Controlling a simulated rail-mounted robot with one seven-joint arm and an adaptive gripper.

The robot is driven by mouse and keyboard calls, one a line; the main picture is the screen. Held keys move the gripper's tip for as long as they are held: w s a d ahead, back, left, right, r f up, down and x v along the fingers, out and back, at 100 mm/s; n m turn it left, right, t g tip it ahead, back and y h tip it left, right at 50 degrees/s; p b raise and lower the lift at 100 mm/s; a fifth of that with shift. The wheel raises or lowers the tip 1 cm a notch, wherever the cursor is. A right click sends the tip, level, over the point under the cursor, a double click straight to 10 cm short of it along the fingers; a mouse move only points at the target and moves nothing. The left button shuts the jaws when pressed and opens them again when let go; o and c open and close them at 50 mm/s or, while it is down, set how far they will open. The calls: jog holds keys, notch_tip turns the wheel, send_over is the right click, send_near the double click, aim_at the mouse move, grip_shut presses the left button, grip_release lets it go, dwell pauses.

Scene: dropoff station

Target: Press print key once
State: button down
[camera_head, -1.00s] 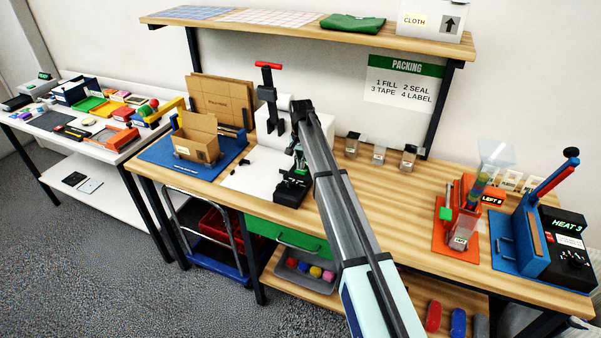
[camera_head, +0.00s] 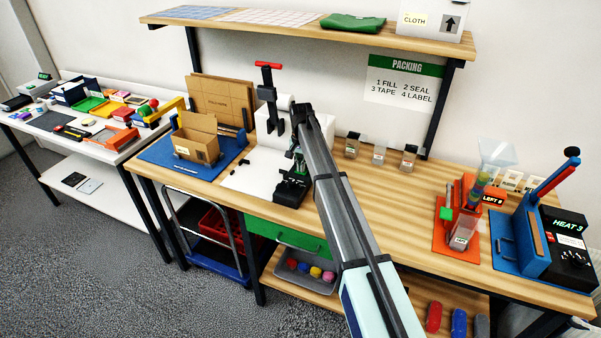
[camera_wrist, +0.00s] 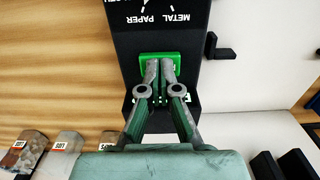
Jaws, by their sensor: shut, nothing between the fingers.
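A black device (camera_head: 291,192) stands on the wooden bench, at the edge of a white sheet. In the wrist view its dark face (camera_wrist: 185,35) carries the upside-down words METAL and PAPER and a green key (camera_wrist: 143,66). I cannot read a print label on the key. My gripper (camera_wrist: 160,66) is shut and empty, with its fingertips right over the green key and hiding part of it. In the head view my gripper (camera_head: 298,162) points down at the device. I cannot tell whether the tips touch the key.
A black press with a red handle (camera_head: 269,66) stands just behind. An open carton (camera_head: 196,140) is to the left. The white sheet (camera_head: 245,177) is mostly clear.

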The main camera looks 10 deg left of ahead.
jog(key=shift+f, duration=0.15)
jog(key=shift+r+p, duration=1.5)
jog(key=shift+r, duration=2)
